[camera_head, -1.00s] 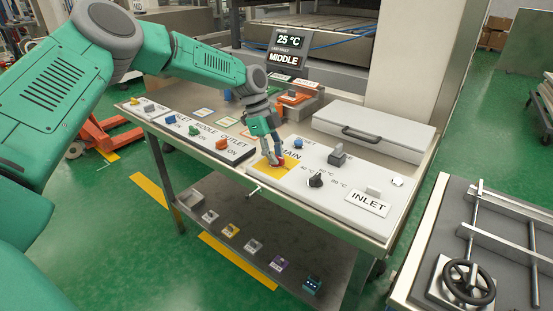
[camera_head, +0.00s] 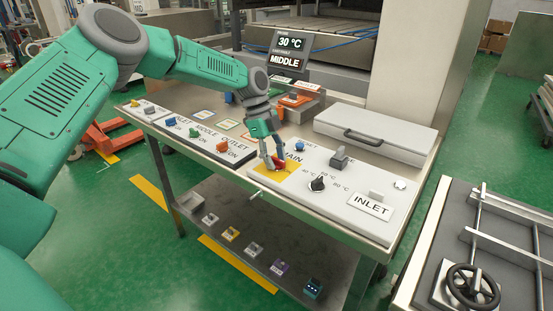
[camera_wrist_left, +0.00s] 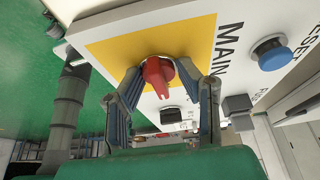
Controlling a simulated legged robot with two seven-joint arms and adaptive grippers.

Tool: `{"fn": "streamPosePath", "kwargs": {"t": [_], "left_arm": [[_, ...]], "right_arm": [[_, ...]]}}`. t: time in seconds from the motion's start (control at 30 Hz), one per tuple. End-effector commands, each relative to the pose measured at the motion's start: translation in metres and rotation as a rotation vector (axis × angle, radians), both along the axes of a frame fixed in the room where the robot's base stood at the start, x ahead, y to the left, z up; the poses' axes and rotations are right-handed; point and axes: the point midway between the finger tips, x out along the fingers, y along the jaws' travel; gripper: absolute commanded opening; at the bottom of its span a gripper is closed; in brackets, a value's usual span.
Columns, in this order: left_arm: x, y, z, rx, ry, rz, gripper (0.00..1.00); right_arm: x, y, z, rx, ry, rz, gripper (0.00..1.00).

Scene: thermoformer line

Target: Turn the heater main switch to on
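The heater main switch is a red rotary knob (camera_head: 279,164) on a yellow plate (camera_head: 273,175) marked MAIN. It also shows in the left wrist view as a red knob (camera_wrist_left: 158,77), its grip bar pointing mostly down the picture. My left gripper (camera_head: 272,160) is down at the knob. In the left wrist view its fingers (camera_wrist_left: 160,72) lie on either side of the knob, tips against its sides as far as I can see. They partly hide the knob in the head view. My right gripper is not in view.
A blue button (camera_head: 300,146), a grey switch (camera_head: 339,157) and a black dial (camera_head: 317,184) sit right of the main switch. A closed grey case (camera_head: 375,135) lies behind. The display (camera_head: 289,48) reads 30 °C and MIDDLE. A handwheel (camera_head: 470,287) stands at the lower right.

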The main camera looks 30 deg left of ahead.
Motion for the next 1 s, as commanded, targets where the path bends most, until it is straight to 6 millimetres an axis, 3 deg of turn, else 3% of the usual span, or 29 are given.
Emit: {"fn": "streamPosePath", "kwargs": {"t": [0.27, 0.7, 1.0], "left_arm": [[0.001, 0.003, 0.013, 0.0, -0.002, 0.001, 0.31], [0.006, 0.041, 0.09, -0.003, 0.0, 0.001, 0.31], [0.007, 0.049, 0.108, -0.003, 0.002, 0.0, 0.31]], "right_arm": [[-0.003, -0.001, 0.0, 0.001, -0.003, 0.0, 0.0], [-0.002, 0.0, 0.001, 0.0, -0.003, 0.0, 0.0], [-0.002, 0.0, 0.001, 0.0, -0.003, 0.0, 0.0]]}}
